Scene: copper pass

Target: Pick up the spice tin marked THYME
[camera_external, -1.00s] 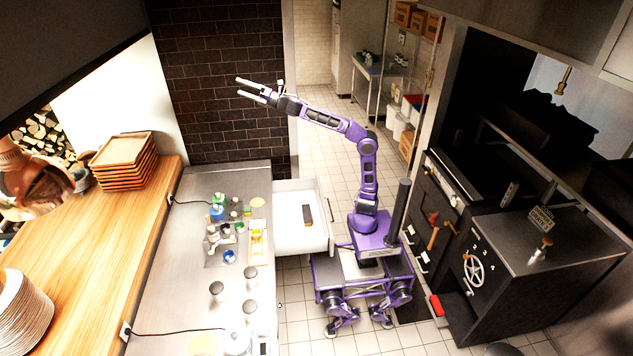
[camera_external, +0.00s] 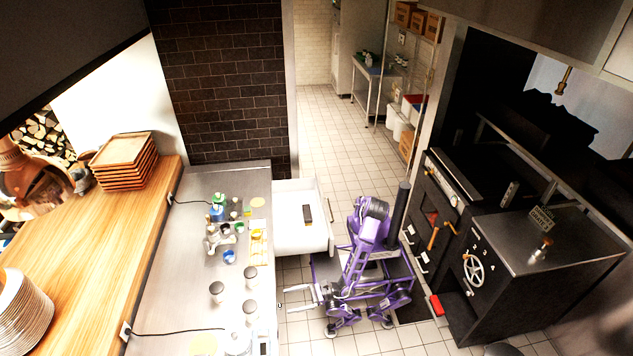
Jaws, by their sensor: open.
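Several small containers stand in a cluster on the steel counter, among them a blue one (camera_external: 229,257) and a green-topped one (camera_external: 240,227). Their lettering is too small to read, so I cannot tell which is the THYME tin, or whether it is in view. My gripper (camera_external: 293,297) is open and empty. It is low beside the counter's right edge, in front of the open drawer in the picture, with its fingers pointing left. It touches none of the containers.
The steel counter (camera_external: 180,290) also holds dark-topped shakers (camera_external: 217,289) and a yellow-edged item (camera_external: 258,243). A white drawer (camera_external: 288,238) stands open with a dark object (camera_external: 307,213) inside. A black oven (camera_external: 530,260) is at right. Tiled floor (camera_external: 335,130) lies clear behind.

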